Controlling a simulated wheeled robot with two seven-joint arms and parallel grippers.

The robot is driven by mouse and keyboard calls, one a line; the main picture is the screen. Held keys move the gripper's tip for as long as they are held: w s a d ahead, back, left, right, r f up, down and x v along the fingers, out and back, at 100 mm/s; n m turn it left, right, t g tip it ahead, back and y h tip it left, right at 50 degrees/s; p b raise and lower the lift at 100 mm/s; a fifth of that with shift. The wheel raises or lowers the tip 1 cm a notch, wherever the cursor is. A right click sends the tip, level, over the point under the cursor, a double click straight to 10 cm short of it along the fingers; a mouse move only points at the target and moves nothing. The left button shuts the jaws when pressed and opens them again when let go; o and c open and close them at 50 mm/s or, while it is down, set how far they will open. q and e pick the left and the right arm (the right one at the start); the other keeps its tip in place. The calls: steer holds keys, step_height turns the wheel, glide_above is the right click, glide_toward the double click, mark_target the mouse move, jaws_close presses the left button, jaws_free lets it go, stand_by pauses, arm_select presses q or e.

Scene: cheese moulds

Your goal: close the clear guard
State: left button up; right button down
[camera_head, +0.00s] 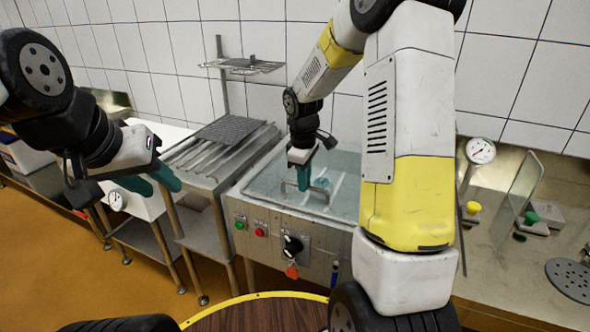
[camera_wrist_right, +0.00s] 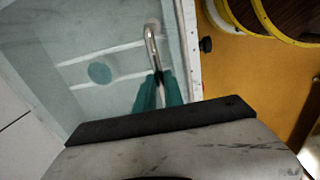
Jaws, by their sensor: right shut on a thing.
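The clear guard (camera_head: 262,180) lies over the top of the metal machine in the middle of the head view. It also fills the upper left of the right wrist view (camera_wrist_right: 60,55). A bent metal handle (camera_wrist_right: 151,42) stands on the guard near its edge. My right gripper (camera_head: 303,183) is shut on this handle, and its teal fingers (camera_wrist_right: 160,88) are on both sides of it. A round teal thing (camera_wrist_right: 99,73) and pale bars show through the guard. My left gripper (camera_head: 160,184) is empty to the left, its two teal fingers a little apart.
The machine's front panel (camera_head: 300,245) carries a green button, a red button and a black knob. A rack with a dark grid (camera_head: 232,130) stands to the left. A dial gauge (camera_head: 480,151), an upright clear plate (camera_head: 522,195) and a perforated disc (camera_head: 570,279) are on the right counter.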

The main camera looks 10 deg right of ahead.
steer(key=c, duration=1.5)
jaws_free()
steer(key=shift+s+a+f, duration=0.15)
steer(key=shift+s+f, duration=0.1)
steer(key=shift+o, duration=0.2)
steer(key=shift+r, duration=0.1)
steer(key=shift+w+r, duration=0.1)
steer(key=shift+r, duration=0.2)
step_height(320, 180, up, 7)
steer(key=shift+s+a, duration=0.2)
steer(key=shift+s, duration=0.15)
